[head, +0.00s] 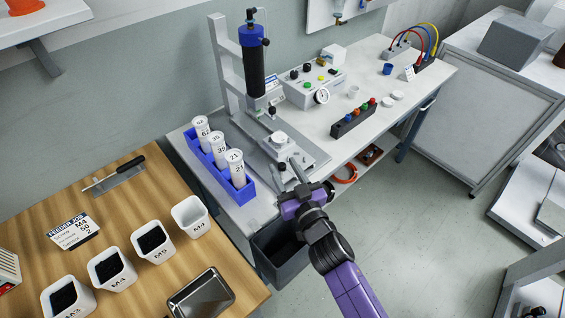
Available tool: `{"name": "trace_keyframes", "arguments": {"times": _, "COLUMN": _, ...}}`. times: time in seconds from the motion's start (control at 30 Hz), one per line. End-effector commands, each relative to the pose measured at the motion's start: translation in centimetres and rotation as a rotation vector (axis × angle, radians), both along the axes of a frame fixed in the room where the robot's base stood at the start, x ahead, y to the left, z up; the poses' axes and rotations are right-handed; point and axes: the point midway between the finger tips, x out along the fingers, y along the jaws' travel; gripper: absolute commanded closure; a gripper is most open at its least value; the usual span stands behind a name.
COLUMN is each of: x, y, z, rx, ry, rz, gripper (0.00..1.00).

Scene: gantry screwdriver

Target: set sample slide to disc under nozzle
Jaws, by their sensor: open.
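The dispensing stand has a grey upright and a black cylinder (254,68) with a blue cap. Its narrow lower end, the nozzle (271,110), points down over the grey base plate. A pale block with a small round disc on top (279,138) sits on the base, in front of and slightly right of the nozzle; I take it for the sample slide, though its edges are hard to make out. My gripper (288,173) is open, with its fingers pointing toward the block from the front. Whether the fingers touch the block cannot be told.
A blue rack (216,165) with three numbered white tubes stands left of the base. A control box (312,88) and a black strip with coloured knobs (353,118) are behind and right. A dark bin (278,255) hangs below. A wooden table (120,215) with labelled cups is at left.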

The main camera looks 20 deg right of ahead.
Motion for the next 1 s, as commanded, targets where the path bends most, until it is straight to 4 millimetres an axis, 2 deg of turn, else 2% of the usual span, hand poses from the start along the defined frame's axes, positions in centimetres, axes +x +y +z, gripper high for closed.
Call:
{"name": "trace_keyframes", "arguments": {"times": 0.2, "x": 1.8, "y": 0.0, "z": 0.0, "rx": 0.000, "ry": 0.000, "rz": -0.001, "gripper": 0.57}}
{"name": "trace_keyframes", "arguments": {"times": 0.47, "x": 2.0, "y": -0.1, "z": 0.0, "rx": 0.000, "ry": 0.000, "rz": -0.001, "gripper": 0.57}}
{"name": "trace_keyframes", "arguments": {"times": 0.5, "x": 2.0, "y": 0.0, "z": 0.0, "rx": 0.000, "ry": 0.000, "rz": -0.001, "gripper": 0.59}}
{"name": "trace_keyframes", "arguments": {"times": 0.7, "x": 1.9, "y": 0.0, "z": 0.0, "rx": 0.000, "ry": 0.000, "rz": -0.001, "gripper": 0.99}}
{"name": "trace_keyframes", "arguments": {"times": 1.0, "x": 1.9, "y": 0.0, "z": 0.0, "rx": 0.000, "ry": 0.000, "rz": 0.000, "gripper": 1.00}}
